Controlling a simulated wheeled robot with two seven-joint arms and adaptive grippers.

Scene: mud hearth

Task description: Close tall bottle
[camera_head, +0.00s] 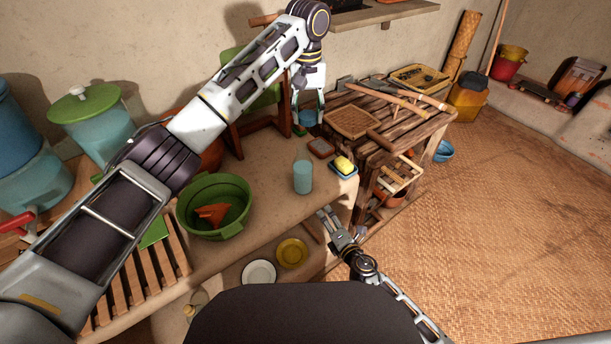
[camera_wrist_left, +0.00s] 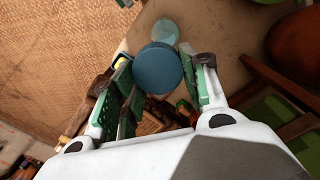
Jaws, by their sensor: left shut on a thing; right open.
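The tall bottle (camera_head: 302,177) is a light-blue cylinder standing upright on the counter near its front right corner. It also shows in the left wrist view (camera_wrist_left: 165,31), partly behind a darker blue round lid. My left gripper (camera_head: 308,126) is behind the bottle, over the back of the counter. It is shut on the blue lid (camera_head: 307,117), which fills the space between its green finger pads in the left wrist view (camera_wrist_left: 160,68). The lid is apart from the bottle. My right gripper (camera_head: 333,218) is open and empty, low beside the counter's front edge.
A yellow soap (camera_head: 344,163) on a blue dish and a small reddish dish (camera_head: 321,148) lie right of the bottle. A green basin (camera_head: 214,206) stands left. A wooden chair (camera_head: 253,131) stands close behind the left gripper. A slatted wooden table (camera_head: 428,122) is at right.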

